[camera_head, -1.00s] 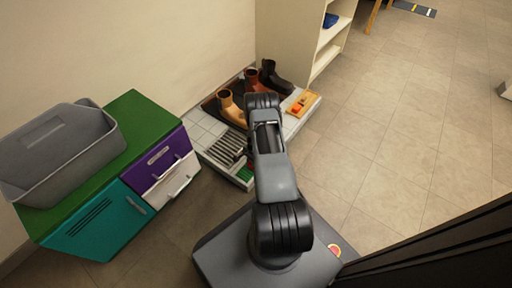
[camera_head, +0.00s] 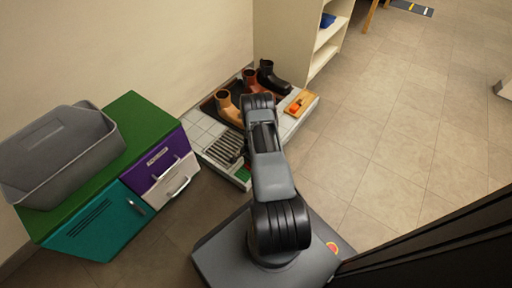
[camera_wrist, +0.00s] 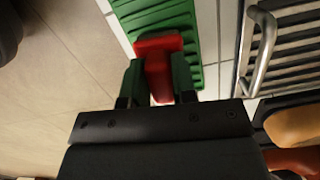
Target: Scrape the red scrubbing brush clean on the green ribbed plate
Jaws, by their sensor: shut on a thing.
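In the wrist view my gripper (camera_wrist: 155,82) is shut on the red scrubbing brush (camera_wrist: 158,46), with one green-padded finger on each side of it. The brush head lies over the green ribbed plate (camera_wrist: 185,20); I cannot tell whether it touches the ribs. In the head view the plate (camera_head: 243,174) shows only as a small green patch at the front edge of the tiled platform. My arm hides the gripper and the brush there.
A metal grate (camera_head: 225,148) with a bar handle (camera_wrist: 262,50) lies beside the plate. Boots (camera_head: 228,108) stand on a dark tray behind. A wooden board with an orange item (camera_head: 298,103) lies right. A cabinet (camera_head: 100,215) with a grey bin (camera_head: 60,155) stands left.

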